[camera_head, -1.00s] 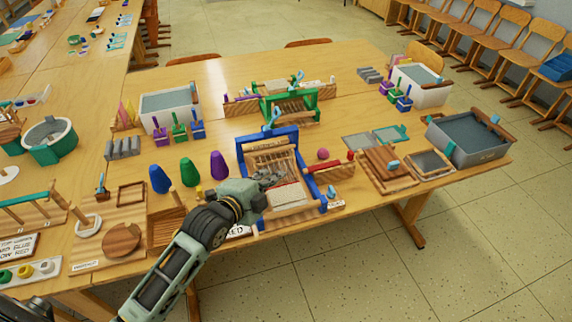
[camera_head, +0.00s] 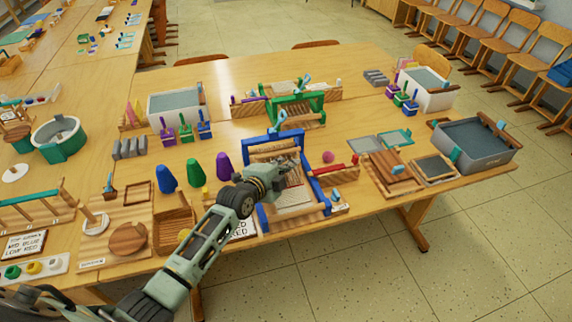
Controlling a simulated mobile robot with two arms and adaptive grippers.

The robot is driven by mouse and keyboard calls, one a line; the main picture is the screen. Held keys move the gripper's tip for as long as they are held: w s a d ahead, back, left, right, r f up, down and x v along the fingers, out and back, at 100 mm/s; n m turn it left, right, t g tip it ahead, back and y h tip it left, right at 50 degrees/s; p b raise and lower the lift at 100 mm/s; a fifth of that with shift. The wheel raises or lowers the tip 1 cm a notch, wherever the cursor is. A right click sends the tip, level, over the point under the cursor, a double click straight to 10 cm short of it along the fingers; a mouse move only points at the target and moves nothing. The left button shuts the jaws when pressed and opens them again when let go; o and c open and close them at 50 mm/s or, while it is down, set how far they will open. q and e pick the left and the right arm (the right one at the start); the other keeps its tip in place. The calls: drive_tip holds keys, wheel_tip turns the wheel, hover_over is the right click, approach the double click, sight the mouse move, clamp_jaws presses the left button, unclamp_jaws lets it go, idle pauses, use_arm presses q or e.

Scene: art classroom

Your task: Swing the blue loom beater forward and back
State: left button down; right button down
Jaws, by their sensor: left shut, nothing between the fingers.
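The blue loom (camera_head: 264,218) stands near the front edge of the table, with pale threads across its frame. My left gripper (camera_head: 289,170) reaches in from the lower left and is over the middle of the loom, on the near side of the beater bar. Its fingers look closed and empty, and I cannot tell whether they touch the loom. They hide part of the threads. My right gripper is not in view.
A green loom (camera_head: 296,104) stands behind the blue one. Blue, green and purple cones (camera_head: 195,172) stand to the left, and a pink ball (camera_head: 328,157) and a red bar lie to the right. A grey tub (camera_head: 485,158) sits at the right table end.

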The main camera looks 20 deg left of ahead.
sight(281, 153)
use_arm(q)
drive_tip(key=w+a+b, duration=0.1)
drive_tip(key=w+a+n+g+b, duration=0.1)
drive_tip(key=w, duration=0.1)
drive_tip(key=w+a+g+b, duration=0.1)
drive_tip(key=shift+w+f+n+h+b, duration=0.1)
drive_tip(key=shift+w+n+h+b, duration=0.1)
drive_tip(key=shift+n+h+b, duration=0.15)
idle(0.4)
